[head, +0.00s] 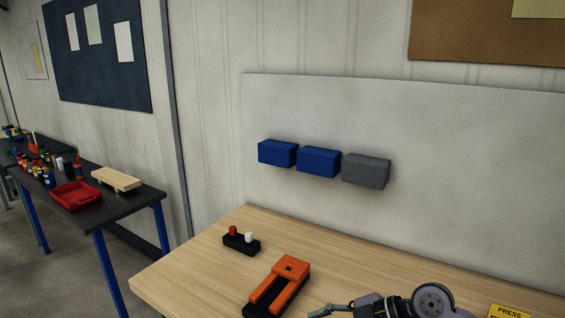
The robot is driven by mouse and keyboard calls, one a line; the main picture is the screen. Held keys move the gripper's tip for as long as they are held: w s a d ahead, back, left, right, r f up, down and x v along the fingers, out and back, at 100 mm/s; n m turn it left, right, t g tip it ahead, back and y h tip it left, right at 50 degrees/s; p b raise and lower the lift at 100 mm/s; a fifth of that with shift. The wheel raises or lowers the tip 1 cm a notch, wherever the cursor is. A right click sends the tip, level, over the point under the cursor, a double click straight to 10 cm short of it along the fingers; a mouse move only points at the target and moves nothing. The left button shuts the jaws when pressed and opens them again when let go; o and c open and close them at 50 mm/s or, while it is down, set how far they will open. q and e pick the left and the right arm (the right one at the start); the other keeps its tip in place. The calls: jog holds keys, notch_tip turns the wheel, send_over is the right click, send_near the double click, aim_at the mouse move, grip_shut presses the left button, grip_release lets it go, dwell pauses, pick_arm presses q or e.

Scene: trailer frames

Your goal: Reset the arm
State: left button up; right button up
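One of my grippers (326,310) shows at the bottom edge of the head view, with its dark fingers pointing left over the wooden workbench (190,268). It looks like my right one. The lower part of its hand and arm is cut off by the picture edge, so its opening does not show clearly. I see nothing held in it. It is just right of an orange and black U-shaped fixture (290,265) on the bench. My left gripper is not in view.
A black block with a red and a white button (241,242) sits near the bench's left edge. A yellow "PRESS" label (508,311) is at lower right. Two blue bins (277,153) and a grey bin (366,170) hang on the back panel. A dark side table (125,203) holds a red tray (76,196).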

jog(key=a+r+t+y, duration=0.3)
jog(key=a+r+y, duration=0.3)
jog(key=r, duration=0.2)
jog(key=w+d+r+m+t+h, duration=0.1)
jog(key=d+r+m+t+h, duration=0.4)
jog(key=m+t, duration=0.55)
jog(key=s+d+f+m+h, duration=0.3)
jog(key=d+f+m+h, duration=0.7)
jog(key=d+f+h, duration=0.4)
jog(key=s+f+n+g+y, duration=0.1)
jog(key=s+f+g, duration=0.6)
jog(key=s, duration=0.4)
jog(key=s+f+n+g+y, duration=0.1)
jog(key=s+f+g, duration=0.5)
jog(key=s+f, duration=0.5)
notch_tip(320, 180, down, 28)
jog(key=s+b, duration=0.3)
jog(key=s+d+f+g+b, duration=0.2)
jog(key=s+f+b, duration=0.1)
jog(key=s+f, duration=1.3)
jog(key=shift+d+f, duration=0.2)
jog(key=shift+f, duration=0.55)
